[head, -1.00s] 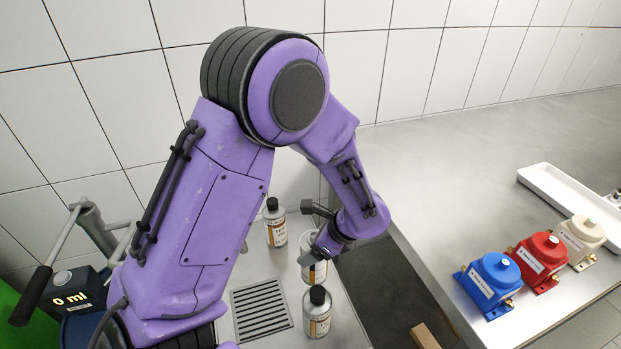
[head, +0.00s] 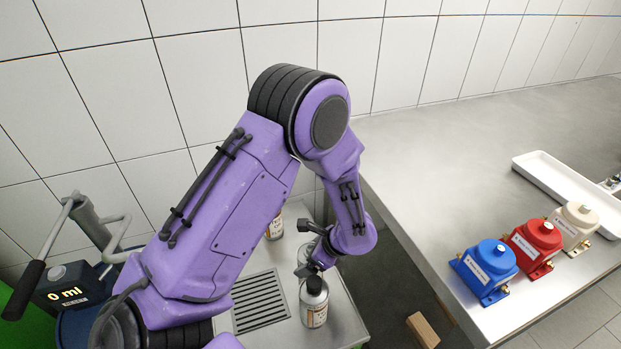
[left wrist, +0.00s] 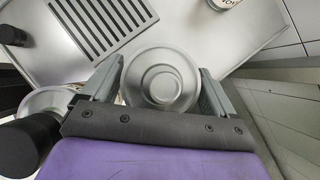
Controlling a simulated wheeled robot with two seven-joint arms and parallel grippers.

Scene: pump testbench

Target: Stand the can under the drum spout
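The can shows in the left wrist view as a round grey metal top with concentric rings (left wrist: 161,82). It lies between the two fingers of my left gripper (left wrist: 161,85), with hardly any gap on either side; I cannot tell whether they press on it. In the head view, the left gripper (head: 322,252) points down over the can (head: 303,256), which is mostly hidden behind it and a black-capped bottle (head: 314,310). The blue drum (head: 72,332) is at the lower left, with grey pump pipes (head: 122,228) above it; my arm hides where the spout ends. My right gripper is out of view.
Another labelled bottle (head: 275,228) stands behind the can. A slotted drain grate (head: 261,302) lies left of the bottles. A display (head: 70,294) reads 0 ml. Blue (head: 487,268), red (head: 533,246) and cream (head: 577,225) pumps and a white tray (head: 560,190) are on the right bench.

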